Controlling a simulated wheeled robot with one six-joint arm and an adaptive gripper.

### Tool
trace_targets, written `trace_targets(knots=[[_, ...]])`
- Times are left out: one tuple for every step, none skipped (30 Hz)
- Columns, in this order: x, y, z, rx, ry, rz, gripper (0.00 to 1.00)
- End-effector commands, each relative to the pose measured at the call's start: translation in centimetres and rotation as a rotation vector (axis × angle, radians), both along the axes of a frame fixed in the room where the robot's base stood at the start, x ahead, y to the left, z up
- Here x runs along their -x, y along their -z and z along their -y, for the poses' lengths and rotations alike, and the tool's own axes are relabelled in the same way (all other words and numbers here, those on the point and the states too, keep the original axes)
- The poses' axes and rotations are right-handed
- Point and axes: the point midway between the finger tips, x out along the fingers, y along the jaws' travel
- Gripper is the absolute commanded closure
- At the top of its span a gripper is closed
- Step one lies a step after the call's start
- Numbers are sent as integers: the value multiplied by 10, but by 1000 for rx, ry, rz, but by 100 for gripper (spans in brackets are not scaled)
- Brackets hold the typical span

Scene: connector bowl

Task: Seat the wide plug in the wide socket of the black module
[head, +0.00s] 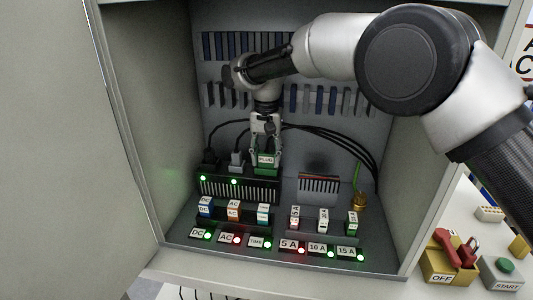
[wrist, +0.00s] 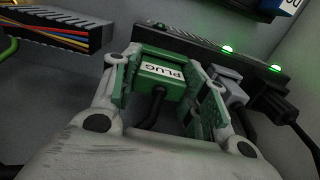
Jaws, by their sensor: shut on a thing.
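The wide plug is green with a white PLUG label; it shows in the head view (head: 265,159) and in the wrist view (wrist: 158,84). My gripper (head: 266,153) is shut on it, with a finger on each side of the plug in the wrist view (wrist: 165,88). The black module (head: 241,189) stands below the plug on the cabinet floor. The plug is over the module's right end, at its top edge. I cannot tell whether it touches the module or has entered the wide socket, which is hidden behind the plug.
A grey plug (head: 237,160) and a black plug (head: 210,158) stand in the module to the left, close to my gripper. Two green lights glow on the module. A connector block with coloured wires (head: 318,183) is at right. Labelled switches (head: 233,211) stand in front.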

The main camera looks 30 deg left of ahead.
Motion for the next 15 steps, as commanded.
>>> trace_targets(knots=[[0,1,0,0,0,0,84],[0,2,0,0,0,0,84],[0,3,0,0,0,0,84],[0,4,0,0,0,0,84],[0,5,0,0,0,0,84],[0,6,0,0,0,0,84],[0,7,0,0,0,0,84],[0,7,0,0,0,0,84],[0,8,0,0,0,0,54],[0,7,0,0,0,0,49],[0,7,0,0,0,0,43],[0,7,0,0,0,0,36],[0,7,0,0,0,0,31],[0,7,0,0,0,0,31],[0,7,0,0,0,0,31]])
